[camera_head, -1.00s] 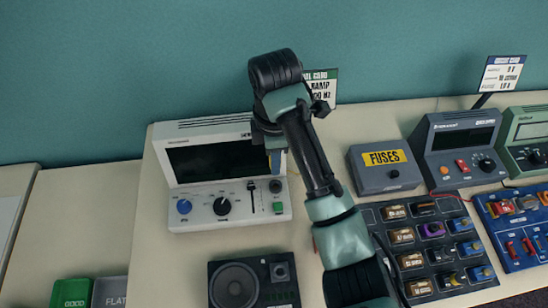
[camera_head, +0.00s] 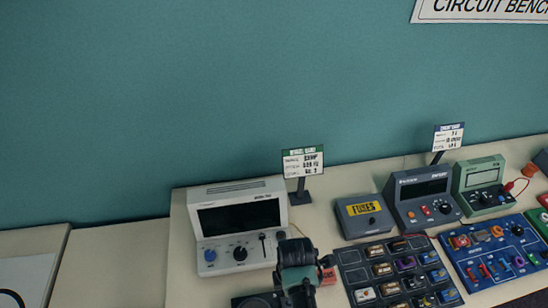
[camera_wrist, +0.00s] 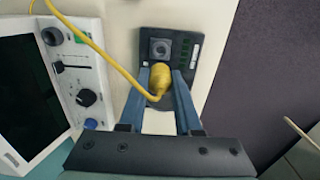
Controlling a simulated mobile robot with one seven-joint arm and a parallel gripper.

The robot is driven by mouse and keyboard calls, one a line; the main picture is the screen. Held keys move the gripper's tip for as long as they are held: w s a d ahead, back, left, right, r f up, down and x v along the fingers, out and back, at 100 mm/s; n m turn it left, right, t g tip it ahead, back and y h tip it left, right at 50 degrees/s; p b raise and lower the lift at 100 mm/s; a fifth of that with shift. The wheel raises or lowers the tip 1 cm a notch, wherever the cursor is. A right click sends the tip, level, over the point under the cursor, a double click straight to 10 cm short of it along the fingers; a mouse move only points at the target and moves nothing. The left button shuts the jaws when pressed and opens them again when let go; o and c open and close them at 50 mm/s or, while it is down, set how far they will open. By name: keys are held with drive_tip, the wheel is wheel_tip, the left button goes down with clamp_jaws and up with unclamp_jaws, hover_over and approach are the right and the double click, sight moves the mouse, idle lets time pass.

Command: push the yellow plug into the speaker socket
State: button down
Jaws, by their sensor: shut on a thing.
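The yellow plug (camera_wrist: 160,77) is between the fingertips of my gripper (camera_wrist: 163,84), which is shut on it. A yellow cable runs from the plug up and left in the wrist view. In the head view only a corner of the speaker unit (camera_head: 250,301) shows at the bottom edge; my arm covers the rest and the fingers.
A white instrument with a dark screen (camera_head: 240,219) stands close left of my arm; its knobs (camera_wrist: 88,97) are near the fingers in the wrist view. A fuses box (camera_head: 363,215), a fuse tray (camera_head: 380,286) and a card stand (camera_head: 303,170) are to the right.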

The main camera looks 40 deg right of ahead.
drive_tip(key=shift+d+f+b, duration=0.15)
drive_tip(key=shift+f+b, duration=0.75)
drive_tip(key=shift+f, duration=0.1)
wheel_tip(320, 180, down, 3)
drive_tip(key=b, duration=0.3)
drive_tip(key=shift+f+b, duration=0.9)
drive_tip(key=shift+f, duration=0.25)
drive_tip(key=shift+f, duration=0.9)
idle(1.9)
drive_tip(key=shift+c, duration=0.2)
unclamp_jaws()
idle(0.3)
drive_tip(key=shift+r+p, duration=4.05)
